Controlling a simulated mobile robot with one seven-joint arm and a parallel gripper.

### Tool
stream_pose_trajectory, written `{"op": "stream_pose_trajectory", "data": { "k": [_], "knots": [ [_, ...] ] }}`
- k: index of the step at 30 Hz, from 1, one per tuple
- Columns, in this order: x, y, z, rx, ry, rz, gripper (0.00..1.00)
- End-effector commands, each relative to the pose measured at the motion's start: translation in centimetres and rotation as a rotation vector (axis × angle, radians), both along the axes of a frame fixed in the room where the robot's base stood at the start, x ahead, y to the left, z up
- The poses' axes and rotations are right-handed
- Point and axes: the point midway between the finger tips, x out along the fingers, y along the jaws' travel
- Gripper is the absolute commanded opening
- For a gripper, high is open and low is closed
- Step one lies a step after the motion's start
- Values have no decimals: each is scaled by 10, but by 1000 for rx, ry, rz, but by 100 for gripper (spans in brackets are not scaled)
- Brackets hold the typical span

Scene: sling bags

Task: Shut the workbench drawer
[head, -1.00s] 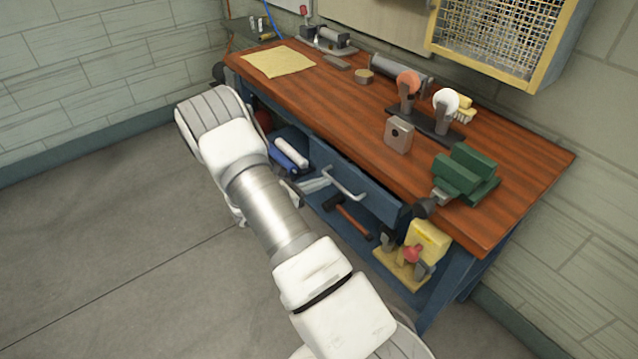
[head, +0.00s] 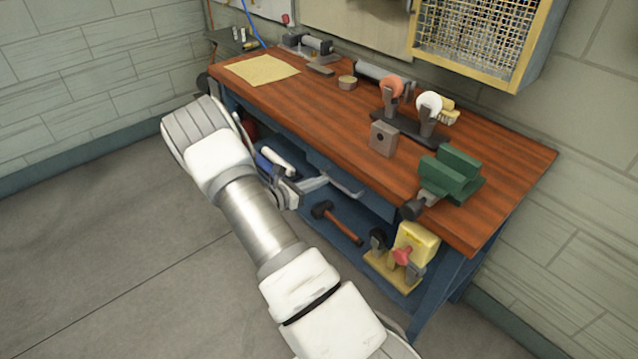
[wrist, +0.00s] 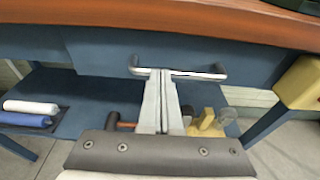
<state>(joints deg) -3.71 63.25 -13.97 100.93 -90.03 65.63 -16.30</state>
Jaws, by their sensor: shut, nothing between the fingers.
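The workbench (head: 450,195) has a wooden top and a blue frame. Its blue drawer (wrist: 100,50) sits under the top's front edge, with a grey bar handle (wrist: 205,75). The drawer front looks nearly level with the frame beside it; I cannot tell whether a small gap is left. In the head view the handle (head: 343,184) shows just beyond my gripper (head: 322,182). In the wrist view my gripper (wrist: 161,75) is shut and empty, its fingertips in front of the handle and overlapping it. I cannot tell whether they touch it. My arm hides part of the drawer.
On the lower shelf are a hammer (head: 336,220), white and blue rolls (wrist: 28,113) and a yellow item (head: 415,245). A green vise (head: 448,175) overhangs the top's front edge near the right end. The floor (head: 90,260) to the left is clear.

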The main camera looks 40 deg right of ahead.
Motion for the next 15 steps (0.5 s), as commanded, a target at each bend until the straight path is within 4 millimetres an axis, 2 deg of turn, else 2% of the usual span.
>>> {"op": "stream_pose_trajectory", "data": {
  "k": [4,9,15],
  "knots": [
    [2,24,5,6,1,6,0],
    [-1,67,13,8,0,6,0],
    [-4,102,19,8,1,4,0]
  ]
}}
